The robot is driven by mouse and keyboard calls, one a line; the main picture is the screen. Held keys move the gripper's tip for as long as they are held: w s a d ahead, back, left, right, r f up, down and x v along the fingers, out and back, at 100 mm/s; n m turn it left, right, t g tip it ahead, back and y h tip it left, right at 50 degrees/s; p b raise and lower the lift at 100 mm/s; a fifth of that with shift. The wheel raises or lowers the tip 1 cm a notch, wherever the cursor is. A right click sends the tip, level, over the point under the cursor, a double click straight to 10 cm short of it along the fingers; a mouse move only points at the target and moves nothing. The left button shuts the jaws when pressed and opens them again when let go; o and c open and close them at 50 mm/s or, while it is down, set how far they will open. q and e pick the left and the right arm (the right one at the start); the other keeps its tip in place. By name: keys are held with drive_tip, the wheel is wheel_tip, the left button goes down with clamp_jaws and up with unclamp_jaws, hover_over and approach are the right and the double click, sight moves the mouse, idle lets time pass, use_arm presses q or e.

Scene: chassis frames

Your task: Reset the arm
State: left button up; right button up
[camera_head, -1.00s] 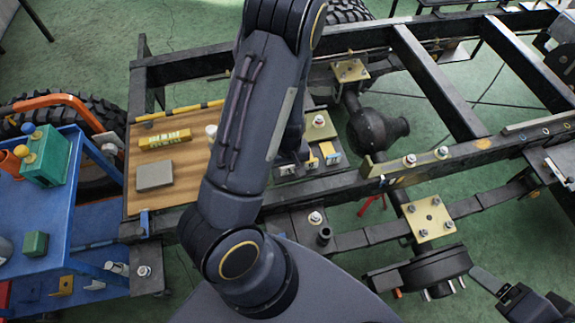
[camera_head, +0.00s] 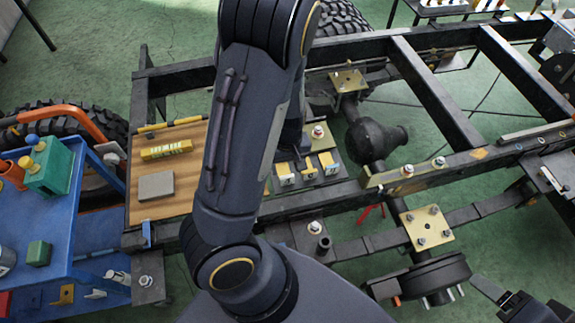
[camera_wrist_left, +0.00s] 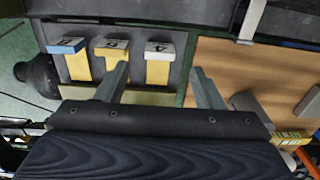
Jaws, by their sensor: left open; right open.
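My left arm (camera_head: 240,130) crosses the middle of the head view from bottom to top, and its gripper is mostly hidden behind the forearm there. In the left wrist view my left gripper (camera_wrist_left: 160,80) is open, with nothing between its two fingers. Beyond the fingers are yellow labelled blocks (camera_wrist_left: 158,62) on a dark tray, and a wooden board (camera_wrist_left: 245,65) lies to the right. My right gripper (camera_head: 515,300) is only partly in view at the lower right corner of the head view, open, with nothing visible in it.
The black chassis frame (camera_head: 430,90) spans the scene. The wooden board holds a grey block (camera_head: 156,186) and a yellow block (camera_head: 166,149). A blue cart (camera_head: 85,210) with a green box (camera_head: 50,165) stands at left. A hub (camera_head: 435,275) lies near my right gripper.

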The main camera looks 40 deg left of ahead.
idle(0.4)
use_arm(q)
drive_tip(key=s+d+r+m+t+h, duration=0.1)
drive_tip(key=s+d+r+m+t, duration=0.1)
drive_tip(key=r, duration=0.5)
drive_tip(key=s+d+r+m+t+h, duration=0.1)
drive_tip(key=s+d+r+m, duration=0.2)
drive_tip(key=s+r, duration=0.2)
drive_tip(key=s+d+r+m+t+h, duration=0.1)
drive_tip(key=s+d+r+m+t, duration=0.1)
drive_tip(key=r, duration=0.8)
drive_tip(key=s+m, duration=0.1)
drive_tip(key=s, duration=0.1)
drive_tip(key=shift+s+d+m+t+h, duration=0.3)
drive_tip(key=shift+s+d+h, duration=0.05)
drive_tip(key=shift+h, duration=0.05)
